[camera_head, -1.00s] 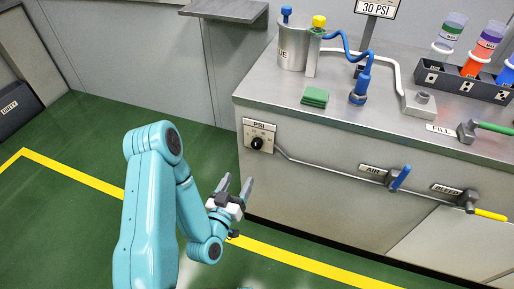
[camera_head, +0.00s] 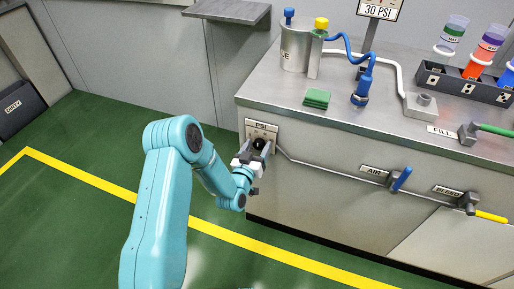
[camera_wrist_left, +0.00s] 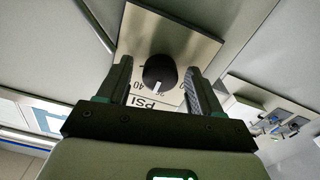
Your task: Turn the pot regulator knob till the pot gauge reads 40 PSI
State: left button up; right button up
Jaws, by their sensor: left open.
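The black regulator knob (camera_head: 259,144) sits on a plate marked PSI (camera_head: 262,127) on the front of the bench. In the left wrist view the knob (camera_wrist_left: 160,72) has a white pointer mark, and part of a number scale shows on the plate. My left gripper (camera_head: 257,149) is open, with one finger on each side of the knob; in the wrist view (camera_wrist_left: 160,82) gaps show between the fingers and the knob. A sign reading 30 PSI (camera_head: 377,9) stands at the back of the bench. My right gripper is not in view.
A pipe (camera_head: 315,165) runs right from the plate to the blue AIR handle (camera_head: 401,179) and the yellow BLEED handle (camera_head: 490,216). The bench top holds a metal pot (camera_head: 294,55), a green pad (camera_head: 317,98) and a bottle rack (camera_head: 465,85). The floor left of the bench is clear.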

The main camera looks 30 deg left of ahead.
pick_arm(q)
jog(key=c, duration=1.1)
jog(key=shift+o, duration=0.2)
jog(key=m+b, duration=0.1)
jog(key=b, duration=0.1)
jog(key=m+b, duration=0.2)
jog(key=shift+f, duration=0.3)
jog(key=shift+r+m+b, duration=0.25)
jog(key=shift+m+b, duration=0.2)
jog(key=shift+m, duration=0.35)
jog(key=o, duration=1.1)
jog(key=shift+c, duration=0.2)
